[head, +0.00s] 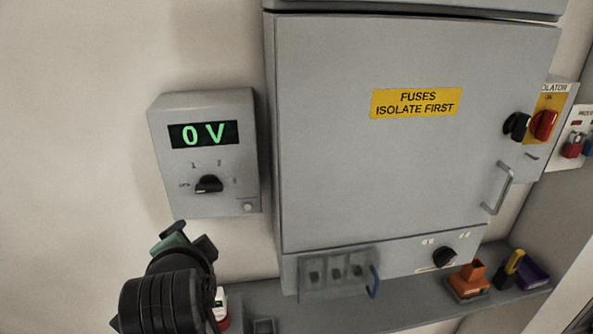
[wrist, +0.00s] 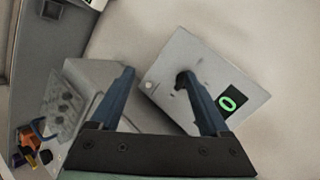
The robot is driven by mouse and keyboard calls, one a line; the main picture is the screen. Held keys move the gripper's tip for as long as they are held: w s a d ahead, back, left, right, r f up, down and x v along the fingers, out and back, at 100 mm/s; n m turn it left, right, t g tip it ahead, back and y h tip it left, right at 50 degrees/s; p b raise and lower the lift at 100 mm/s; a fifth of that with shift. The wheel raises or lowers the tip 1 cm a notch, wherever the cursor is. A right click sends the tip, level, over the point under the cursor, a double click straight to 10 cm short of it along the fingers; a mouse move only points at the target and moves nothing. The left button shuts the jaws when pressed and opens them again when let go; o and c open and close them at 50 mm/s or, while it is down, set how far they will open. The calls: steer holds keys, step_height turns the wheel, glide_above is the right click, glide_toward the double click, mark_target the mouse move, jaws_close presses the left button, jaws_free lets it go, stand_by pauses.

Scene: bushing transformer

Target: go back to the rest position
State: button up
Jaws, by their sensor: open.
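My gripper (head: 187,238) is at the lower left of the head view, just below the grey voltage meter box (head: 205,150). In the wrist view my gripper (wrist: 158,77) shows two blue fingers spread apart, with nothing between them. The meter's display reads 0 V in green, and its black selector knob (head: 208,184) sits below the display. In the wrist view the meter (wrist: 200,80) appears tilted beyond the right finger, which covers part of it. The gap between my fingers and the meter is hard to judge.
A closed grey cabinet (head: 400,160) marked "FUSES ISOLATE FIRST" fills the middle right. A red isolator handle (head: 543,125) is on its right. A shelf (head: 390,308) below carries an orange block (head: 468,280), a yellow-and-black item (head: 511,268) and a purple bin (head: 532,272). The wall at left is bare.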

steer(key=d+r+n+t+b, duration=0.25)
steer(key=d+r+t, duration=0.4)
steer(key=r, duration=0.55)
steer(key=s+d+r+n+t+h+b, duration=0.1)
steer(key=s+d+r+n+t+h, duration=0.1)
steer(key=s+d+r+t, duration=0.3)
steer(key=s+d+r+n+t+h+b, duration=0.2)
steer(key=s+d+r+n+t, duration=0.2)
steer(key=r, duration=1)
steer(key=s+d+t, duration=0.1)
steer(key=s+d, duration=0.2)
steer(key=s, duration=0.1)
steer(key=shift+s+d+r, duration=0.25)
steer(key=shift+s, duration=0.05)
steer(key=shift+f, duration=0.15)
